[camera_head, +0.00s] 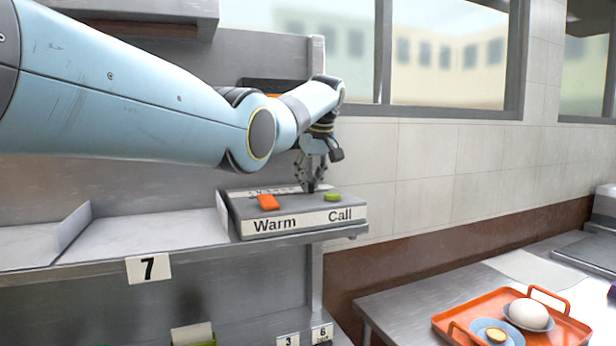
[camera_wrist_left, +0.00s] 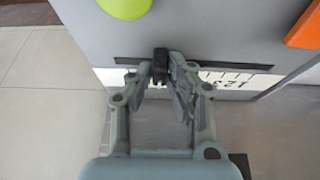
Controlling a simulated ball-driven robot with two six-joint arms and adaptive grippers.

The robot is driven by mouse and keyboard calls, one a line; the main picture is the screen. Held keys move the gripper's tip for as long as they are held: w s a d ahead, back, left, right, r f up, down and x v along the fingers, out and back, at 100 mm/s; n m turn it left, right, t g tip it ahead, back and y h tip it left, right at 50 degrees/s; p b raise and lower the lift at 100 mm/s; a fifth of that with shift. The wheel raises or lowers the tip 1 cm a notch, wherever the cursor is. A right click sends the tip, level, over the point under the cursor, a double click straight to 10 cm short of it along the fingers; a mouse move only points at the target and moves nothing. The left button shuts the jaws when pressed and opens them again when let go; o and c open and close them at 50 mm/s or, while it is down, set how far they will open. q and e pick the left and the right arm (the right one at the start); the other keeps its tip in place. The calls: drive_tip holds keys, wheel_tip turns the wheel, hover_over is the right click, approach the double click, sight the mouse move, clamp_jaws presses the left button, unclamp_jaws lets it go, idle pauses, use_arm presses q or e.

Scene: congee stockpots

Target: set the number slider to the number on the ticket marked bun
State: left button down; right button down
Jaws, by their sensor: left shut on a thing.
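The number slider is a black knob (camera_wrist_left: 161,62) in a dark slot on the grey control box (camera_head: 235,212). In the left wrist view it stands left of the slot's middle, toward the end away from the scale's printed 1, 2, 3. My left gripper (camera_head: 312,188) reaches down behind the green button and is shut on the knob. The gripper's fingers (camera_wrist_left: 172,78) cover part of the white number scale (camera_wrist_left: 235,80), so the number at the knob is hidden. A ticket with 6 (camera_head: 322,333) has small print I cannot read. My right gripper is out of view.
The box carries an orange switch (camera_head: 268,202) over "Warm" and a green button (camera_head: 332,197) over "Call", close to my fingers. Other tags read 7 (camera_head: 148,268) and 3 (camera_head: 288,340). An orange tray (camera_head: 450,325) with dishes stands at the lower right.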

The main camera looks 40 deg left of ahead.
use_arm(q)
drive_tip(key=c, duration=1.7)
unclamp_jaws()
drive_tip(key=shift+s+a, duration=0.1)
drive_tip(key=shift+s, duration=0.1)
drive_tip(key=shift+o, duration=2.1)
drive_tip(key=shift+w, duration=0.2)
drive_tip(key=shift+s, duration=0.1)
drive_tip(key=shift+r, duration=0.25)
drive_tip(key=v, duration=1.1)
drive_tip(key=shift+d+r, duration=0.15)
drive_tip(key=shift+d, duration=0.15)
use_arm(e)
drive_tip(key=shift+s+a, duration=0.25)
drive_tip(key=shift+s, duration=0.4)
